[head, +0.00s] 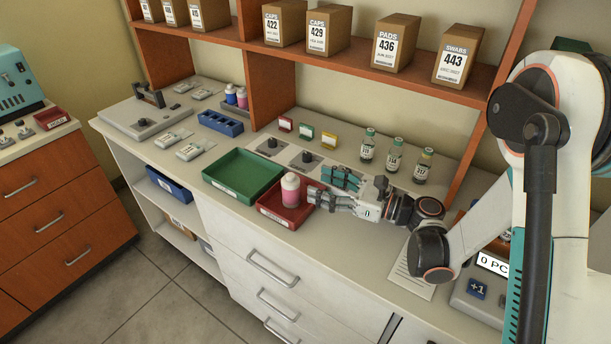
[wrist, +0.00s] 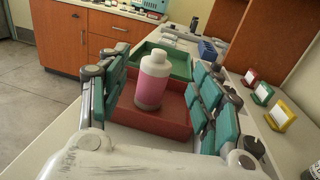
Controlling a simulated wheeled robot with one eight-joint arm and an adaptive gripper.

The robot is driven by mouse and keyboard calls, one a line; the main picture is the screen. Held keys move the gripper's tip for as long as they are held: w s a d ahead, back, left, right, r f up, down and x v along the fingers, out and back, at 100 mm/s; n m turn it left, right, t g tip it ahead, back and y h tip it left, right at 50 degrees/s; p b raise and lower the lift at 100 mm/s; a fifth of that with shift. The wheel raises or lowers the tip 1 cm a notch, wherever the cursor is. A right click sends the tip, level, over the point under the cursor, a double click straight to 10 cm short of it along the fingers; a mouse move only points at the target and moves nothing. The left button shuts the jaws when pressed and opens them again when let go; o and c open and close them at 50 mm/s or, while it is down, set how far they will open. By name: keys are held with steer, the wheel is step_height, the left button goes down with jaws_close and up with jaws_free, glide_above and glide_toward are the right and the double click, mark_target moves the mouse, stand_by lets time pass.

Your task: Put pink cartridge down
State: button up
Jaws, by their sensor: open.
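The pink cartridge (head: 290,190), a bottle with a white cap and pink body, stands upright in the red tray (head: 272,213). In the wrist view the pink cartridge (wrist: 152,85) stands between my fingers, with the red tray (wrist: 150,122) beneath it. My gripper (head: 325,185) is open, low over the right part of the red tray. In the wrist view my gripper (wrist: 158,95) has its two fingers spread wide, with gaps on both sides of the cartridge. The cartridge's base looks to be on the tray floor.
A green tray (head: 232,188) adjoins the red tray on the left. Behind are small red, green and yellow tags (head: 306,131) and several vials (head: 395,153). A shelf with boxes (head: 397,42) overhangs the back.

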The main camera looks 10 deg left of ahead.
steer(key=shift+v, duration=1.4)
steer(key=s+d+r+n+t+h, duration=0.1)
steer(key=s+d+r+n+h, duration=0.3)
steer(key=s+d+n+h, duration=0.4)
steer(key=s+d+r+n+t+h, duration=0.2)
steer(key=s+d+r+n+h, duration=0.3)
steer(key=d, duration=1.2)
steer(key=s+n+h, duration=0.4)
steer(key=s+n, duration=0.3)
steer(key=shift+s+n+h, duration=0.3)
steer(key=shift+s, duration=0.1)
